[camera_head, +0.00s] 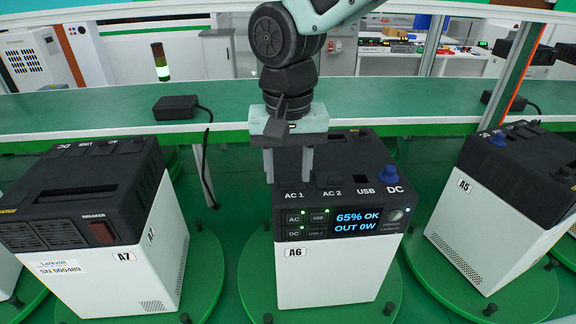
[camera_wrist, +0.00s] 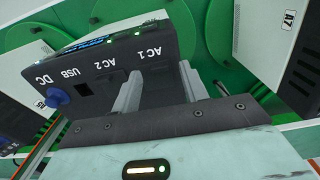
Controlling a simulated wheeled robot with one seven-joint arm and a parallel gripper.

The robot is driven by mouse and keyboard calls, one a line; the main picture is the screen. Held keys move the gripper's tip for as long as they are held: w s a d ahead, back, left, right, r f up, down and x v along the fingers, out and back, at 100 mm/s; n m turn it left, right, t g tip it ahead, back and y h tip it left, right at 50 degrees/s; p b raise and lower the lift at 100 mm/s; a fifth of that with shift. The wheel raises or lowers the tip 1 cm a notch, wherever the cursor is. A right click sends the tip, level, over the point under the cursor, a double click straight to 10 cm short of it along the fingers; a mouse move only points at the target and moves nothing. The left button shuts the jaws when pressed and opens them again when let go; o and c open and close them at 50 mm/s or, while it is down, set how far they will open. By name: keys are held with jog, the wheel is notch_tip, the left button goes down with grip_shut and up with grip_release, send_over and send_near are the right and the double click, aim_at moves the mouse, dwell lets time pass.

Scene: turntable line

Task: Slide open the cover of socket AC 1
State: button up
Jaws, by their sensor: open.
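The power station A6 (camera_head: 330,262) stands on a green turntable, white below with a dark top. Its top edge carries the labels AC 1, AC 2, USB and DC. My gripper (camera_head: 288,176) is open, pointing down at the AC 1 place at the left of the top. In the wrist view the fingers of my gripper (camera_wrist: 157,90) are apart, on either side of the area behind the AC 1 label (camera_wrist: 147,52). No object shows between them. The AC 1 cover is dark on dark and I cannot make out its position or whether the fingers touch it.
On A6 a blue cap (camera_head: 388,176) sits at DC, beside the open USB port (camera_head: 361,163). Station A7 (camera_head: 95,235) stands left and A5 (camera_head: 500,215) right. A black adapter (camera_head: 176,107) lies on the green bench behind, with its cable hanging down.

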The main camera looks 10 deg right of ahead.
aim_at(286, 168)
jog(key=shift+f, duration=0.5)
grip_shut()
jog(key=shift+w+d+p, duration=0.1)
jog(key=shift+w+p, duration=0.35)
jog(key=shift+w, duration=2.45)
grip_release()
